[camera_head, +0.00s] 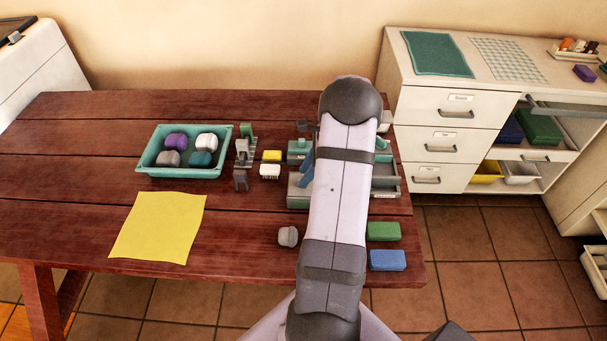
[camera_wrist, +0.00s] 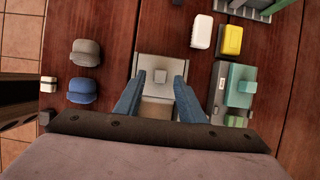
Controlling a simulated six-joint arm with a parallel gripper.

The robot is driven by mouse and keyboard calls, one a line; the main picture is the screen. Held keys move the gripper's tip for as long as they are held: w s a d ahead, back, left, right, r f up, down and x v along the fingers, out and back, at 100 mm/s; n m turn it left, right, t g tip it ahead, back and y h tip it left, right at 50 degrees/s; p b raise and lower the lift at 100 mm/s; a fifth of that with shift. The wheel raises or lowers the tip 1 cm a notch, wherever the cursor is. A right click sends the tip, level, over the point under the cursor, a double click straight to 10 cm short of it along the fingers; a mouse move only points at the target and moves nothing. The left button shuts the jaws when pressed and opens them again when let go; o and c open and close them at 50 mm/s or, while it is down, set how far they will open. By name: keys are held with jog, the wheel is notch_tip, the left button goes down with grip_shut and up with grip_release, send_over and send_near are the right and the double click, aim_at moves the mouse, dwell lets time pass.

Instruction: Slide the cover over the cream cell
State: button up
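In the wrist view, a pale grey sliding cover (camera_wrist: 149,66) with a small square knob (camera_wrist: 160,76) lies ahead of my gripper (camera_wrist: 160,82). The two blue fingers are spread apart, one on each side of the knob, with gaps on both sides. A tan area (camera_wrist: 155,113), perhaps the cream cell, shows between the fingers on the near side of the cover. In the head view, my arm hides most of the grey case (camera_head: 298,192) and the cover; only one blue finger shows.
A teal tray (camera_head: 155,173) holds several rounded pieces. Yellow (camera_head: 272,156) and white (camera_head: 269,171) blocks stand left of the case. Green (camera_head: 384,231) and blue (camera_head: 388,260) blocks lie at the front right. A yellow cloth (camera_head: 158,226) lies at the front left.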

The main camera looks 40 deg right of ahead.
jog(key=shift+x, duration=1)
grip_shut()
jog(key=s+d, duration=0.5)
jog(key=shift+s+d+p, duration=0.25)
jog(key=shift+d+p, duration=0.05)
jog(key=shift+p, duration=0.05)
grip_release()
jog(key=shift+r, duration=0.15)
jog(key=b+v, duration=0.1)
jog(key=v, duration=0.6)
jog(key=shift+b, duration=0.4)
